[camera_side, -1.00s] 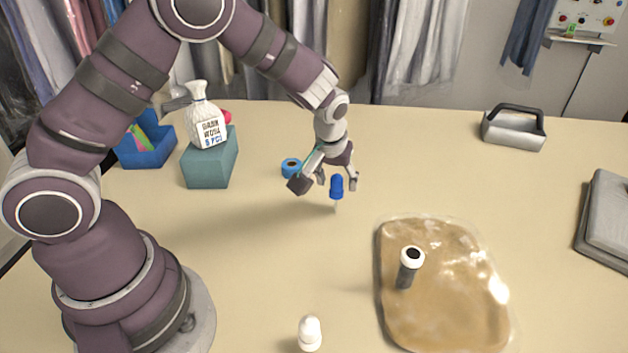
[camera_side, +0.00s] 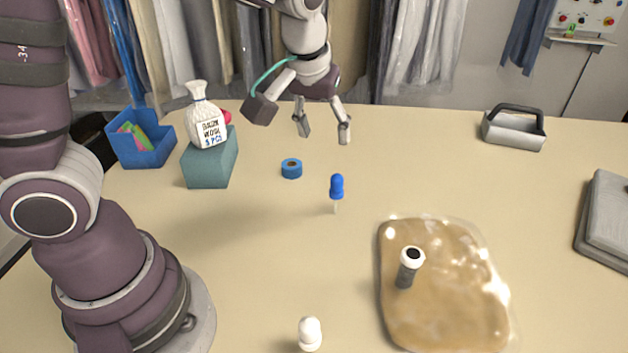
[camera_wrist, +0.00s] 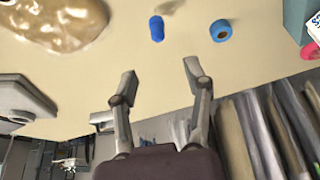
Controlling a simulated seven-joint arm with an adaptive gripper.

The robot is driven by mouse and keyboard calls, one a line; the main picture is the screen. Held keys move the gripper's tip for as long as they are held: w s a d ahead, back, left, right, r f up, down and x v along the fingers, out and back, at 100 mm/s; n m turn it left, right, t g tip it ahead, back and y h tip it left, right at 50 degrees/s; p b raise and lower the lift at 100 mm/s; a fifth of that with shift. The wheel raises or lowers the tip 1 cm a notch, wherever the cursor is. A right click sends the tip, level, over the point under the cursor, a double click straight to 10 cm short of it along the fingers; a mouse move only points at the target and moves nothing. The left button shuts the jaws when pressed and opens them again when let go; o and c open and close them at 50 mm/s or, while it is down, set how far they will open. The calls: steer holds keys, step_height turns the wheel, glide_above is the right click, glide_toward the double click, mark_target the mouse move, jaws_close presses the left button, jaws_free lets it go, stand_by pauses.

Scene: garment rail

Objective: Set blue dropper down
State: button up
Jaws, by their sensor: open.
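The blue dropper (camera_side: 337,187) stands upright on the table, its blue bulb on top and a thin pale tip below. Nothing touches it. In the wrist view the blue dropper (camera_wrist: 157,28) shows beyond the fingertips, clear of them. My gripper (camera_side: 323,133) is open and empty, raised above and behind the dropper in the side view. In the wrist view my gripper (camera_wrist: 160,72) shows two spread fingers with a gap between them.
A blue tape roll (camera_side: 291,168) lies left of the dropper. A brown glossy patch (camera_side: 450,300) with a dark, white-topped item (camera_side: 410,268) is to the right. A white bottle (camera_side: 310,334) stands in front. A teal block (camera_side: 209,165) bears a white bag (camera_side: 206,122).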

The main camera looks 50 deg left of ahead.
steer(key=s+r+m+t+h, duration=0.1)
steer(key=s+m, duration=0.4)
steer(key=s, duration=0.7)
steer(key=shift+s+a+r+m+t+h, duration=0.3)
steer(key=shift+s+r+m+h, duration=0.15)
steer(key=shift+r, duration=0.25)
